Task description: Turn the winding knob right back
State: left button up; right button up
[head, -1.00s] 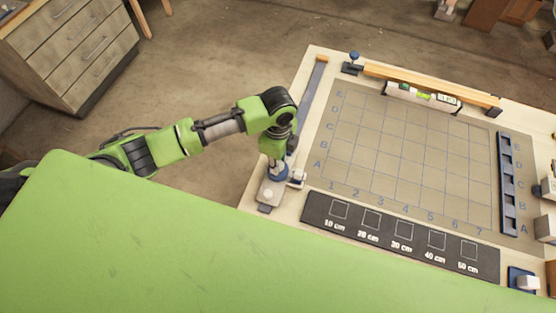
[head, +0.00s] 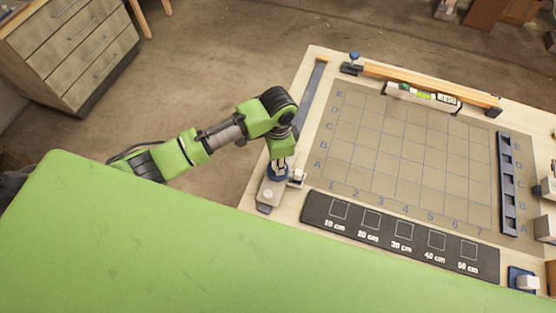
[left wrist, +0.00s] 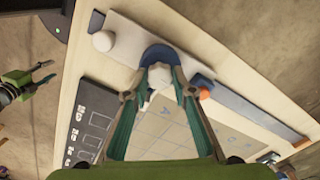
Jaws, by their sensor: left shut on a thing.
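The winding knob (left wrist: 160,76) is a pale, faceted piece in front of a blue round collar (left wrist: 158,54) in the left wrist view. My left gripper (left wrist: 160,84) is shut on it, with a fingertip at each side. In the head view my left gripper (head: 279,163) comes down from above onto the blue collar (head: 278,176), and the fingers mostly hide the knob there. The collar sits on a grey block (head: 267,204) at the board's left edge. My right gripper (left wrist: 42,75) shows at the left edge of the left wrist view, small, with its fingers apart and empty.
A gridded board (head: 400,150) lies right of the block, with a dark strip of marked squares (head: 320,222) in front. A blue-grey strip (head: 313,95) runs behind the block. A wooden lath (head: 425,85) lies along the back. A green surface (head: 150,240) fills the foreground.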

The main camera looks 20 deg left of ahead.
dwell(0.3)
pick_arm(q)
jog(key=o, duration=1.1)
notch_tip(320, 180, up, 12)
jog(key=shift+s, duration=0.1)
dwell(0.5)
